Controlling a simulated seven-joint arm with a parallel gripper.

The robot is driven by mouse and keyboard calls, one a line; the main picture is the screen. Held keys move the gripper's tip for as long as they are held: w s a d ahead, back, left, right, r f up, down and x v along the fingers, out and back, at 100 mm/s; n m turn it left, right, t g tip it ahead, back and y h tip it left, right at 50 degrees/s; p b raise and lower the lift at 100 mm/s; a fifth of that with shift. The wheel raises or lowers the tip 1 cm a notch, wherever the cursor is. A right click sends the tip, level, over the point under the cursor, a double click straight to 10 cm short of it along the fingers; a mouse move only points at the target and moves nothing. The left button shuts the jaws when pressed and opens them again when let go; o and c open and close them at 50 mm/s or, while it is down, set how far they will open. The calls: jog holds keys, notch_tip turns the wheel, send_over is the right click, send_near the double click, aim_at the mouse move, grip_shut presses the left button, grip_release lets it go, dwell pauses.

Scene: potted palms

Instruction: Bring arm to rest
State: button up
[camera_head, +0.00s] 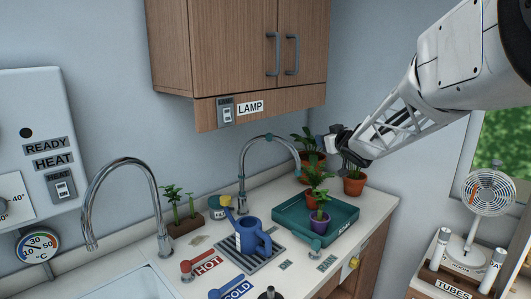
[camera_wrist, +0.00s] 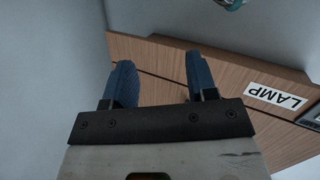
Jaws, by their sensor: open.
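My gripper (camera_head: 345,145) is raised at the upper right in the head view, in front of the wall and above the back of the counter near the potted palms. In the wrist view my gripper (camera_wrist: 157,80) shows two blue fingers standing apart with nothing between them. The wooden cabinet's lower panel with the LAMP label (camera_wrist: 275,96) lies beyond the fingers in that view. Three of the potted palms are a back palm (camera_head: 305,145), a palm in a terracotta pot (camera_head: 354,184) at the right, and a palm in a purple pot (camera_head: 319,217) in the teal tray (camera_head: 283,214).
The wall cabinet (camera_head: 235,45) hangs left of my gripper. A curved tap (camera_head: 243,165) stands behind the tray. A blue watering can (camera_head: 252,236) stands on a drain grate. A white fan (camera_head: 488,195) stands at the right. The air around my gripper looks clear.

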jog(key=s+d+f+m+g+h, duration=0.1)
jog(key=s+d+m+g+h, duration=0.15)
jog(key=s, duration=0.85)
jog(key=s+d+f+m+g+h, duration=0.1)
jog(key=s+m+g+h, duration=0.2)
jog(key=s, duration=0.8)
jog(key=s+a+f+g, duration=0.1)
jog(key=s+f+g, duration=0.1)
jog(key=s, duration=0.8)
jog(key=s+a+f+g, duration=0.2)
jog(key=s+f, duration=0.3)
jog(key=s, duration=0.6)
jog(key=s+a+f+m+g, duration=0.1)
jog(key=s+a+f+g, duration=0.1)
jog(key=s, duration=0.8)
notch_tip(320, 180, down, 2)
jog(key=shift+s+a+f+g, duration=0.15)
jog(key=shift+s+a+g, duration=0.15)
jog(key=shift+g, duration=0.25)
